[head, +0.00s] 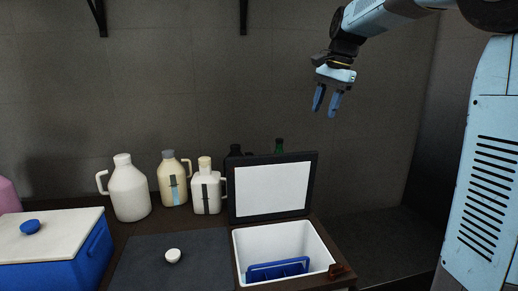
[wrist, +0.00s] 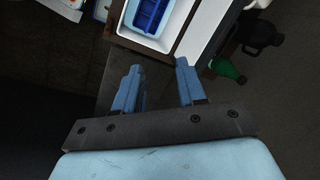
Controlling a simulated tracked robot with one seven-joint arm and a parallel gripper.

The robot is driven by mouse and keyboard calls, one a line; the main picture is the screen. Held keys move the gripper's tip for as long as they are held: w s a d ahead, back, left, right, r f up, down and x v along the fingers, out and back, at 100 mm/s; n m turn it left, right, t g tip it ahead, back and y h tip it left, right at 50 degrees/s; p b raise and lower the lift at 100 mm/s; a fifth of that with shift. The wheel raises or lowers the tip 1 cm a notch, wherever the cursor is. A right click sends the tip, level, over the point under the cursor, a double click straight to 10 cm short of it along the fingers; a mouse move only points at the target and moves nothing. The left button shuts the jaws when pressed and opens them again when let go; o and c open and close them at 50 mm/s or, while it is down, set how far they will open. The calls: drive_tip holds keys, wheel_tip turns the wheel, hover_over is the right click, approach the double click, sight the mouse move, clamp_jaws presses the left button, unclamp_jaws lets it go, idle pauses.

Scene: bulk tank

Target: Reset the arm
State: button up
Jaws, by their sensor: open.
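My gripper (head: 326,102) hangs in the air at the upper right in the head view, above and to the right of the open white-lined box. Its two blue fingers are apart, with nothing between them. In the wrist view my gripper (wrist: 157,88) also shows open and empty, with the box beyond its fingertips. My arm reaches in from the upper right and touches nothing that I can see.
An open box (head: 322,247) with a raised lid (head: 272,187) holds a blue rack (head: 278,269). Several jugs (head: 128,190) stand along the wall. A white cap (head: 173,256) lies on a dark mat (head: 135,275). A blue cooler (head: 70,265) stands left. Space around my gripper is clear.

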drive_tip(key=s+d+f+n+t, duration=0.1)
drive_tip(key=s+f, duration=0.3)
drive_tip(key=s, duration=0.5)
drive_tip(key=s+d+f+n+t+h, duration=0.1)
drive_tip(key=s+f+n, duration=0.3)
drive_tip(key=s, duration=0.6)
drive_tip(key=s+d+f+n+t+h, duration=0.1)
drive_tip(key=s+d+f+n+t, duration=0.1)
drive_tip(key=s, duration=0.8)
drive_tip(key=shift+d+f+n, duration=0.6)
drive_tip(key=shift+f+n, duration=0.1)
drive_tip(key=shift+f, duration=0.25)
